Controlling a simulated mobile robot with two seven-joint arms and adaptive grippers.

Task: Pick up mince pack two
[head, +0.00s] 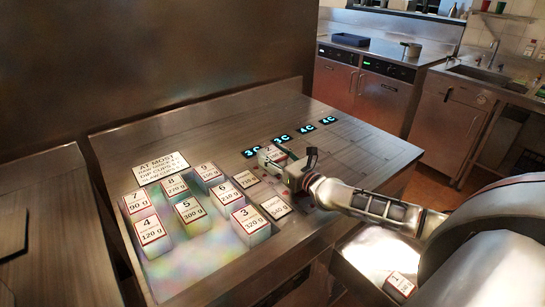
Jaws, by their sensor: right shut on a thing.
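Mince pack two (269,152), a white pack with a label showing 2, is in the right gripper near the middle of the steel counter. My right gripper (276,162) reaches in from the right and is shut on it, hiding part of the pack. I cannot tell whether the pack is clear of the counter. My left gripper is not in view.
Several numbered packs stand at the left, including pack 3 (251,222), pack 6 (231,193) and pack 5 (193,217). Glowing displays (307,127) line the back. Pack 1 (400,284) lies at lower right.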

